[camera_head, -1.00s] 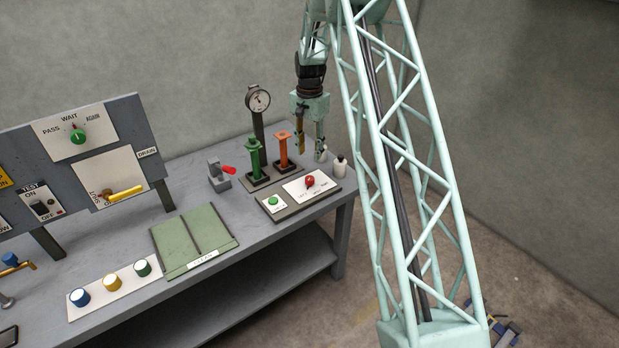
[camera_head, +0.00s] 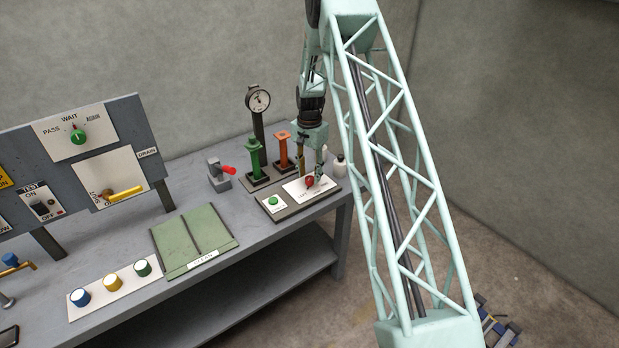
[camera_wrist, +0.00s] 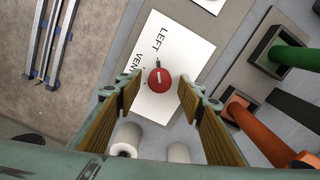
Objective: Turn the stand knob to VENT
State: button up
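The red stand knob (camera_head: 309,182) sits on a white card on the bench's right end. In the wrist view the round red knob (camera_wrist: 159,79) has a short white mark and a small dark pointer at its upper edge. The words LEFT and VENT show on the white card (camera_wrist: 178,58) beside it; any other label is hidden or unreadable. The pointer's exact setting is unclear. My gripper (camera_wrist: 159,92) is open, with one finger on each side of the knob and visible gaps between. In the head view my gripper (camera_head: 311,174) is right at the knob, partly covering it.
A green spool (camera_head: 255,160) and an orange spool (camera_head: 283,150) stand behind the knob, near a gauge (camera_head: 258,99). A green button (camera_head: 273,201) is left of the card.

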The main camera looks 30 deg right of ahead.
jog(key=shift+f, duration=0.85)
jog(key=shift+c, duration=0.5)
jog(key=c, duration=0.8)
